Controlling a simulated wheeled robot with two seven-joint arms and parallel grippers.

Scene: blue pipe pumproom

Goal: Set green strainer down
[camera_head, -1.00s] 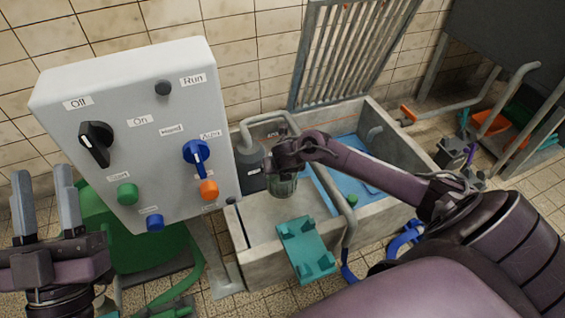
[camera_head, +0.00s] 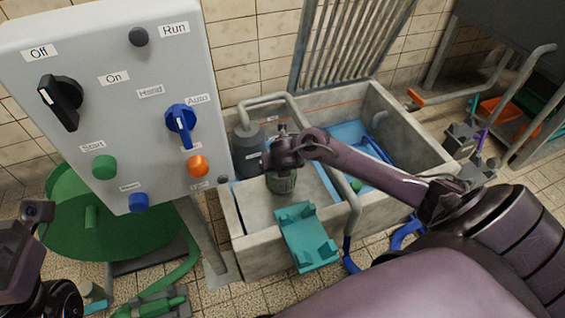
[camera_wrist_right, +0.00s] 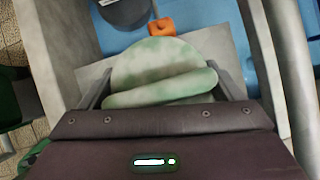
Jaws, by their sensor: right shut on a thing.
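My right gripper (camera_head: 284,160) is shut on the green strainer (camera_head: 282,183) and holds it over the near compartment of the concrete sump (camera_head: 263,232). In the right wrist view the strainer (camera_wrist_right: 163,55) shows a pale, stained green round top with a thick bar across it, between my fingers. Its underside is hidden there, and I cannot tell whether it touches anything below. A teal cradle (camera_head: 312,252) sits on the sump's front wall, just in front of the strainer. My left gripper (camera_head: 30,235) is at the left edge, partly cut off.
A grey control box (camera_head: 108,130) with knobs and buttons stands close at the left. A dark grey cylinder (camera_head: 247,150) stands in the sump beside my right gripper. A pipe (camera_head: 345,190) bends over the sump wall. A green round object (camera_head: 85,215) and hose lie below the box.

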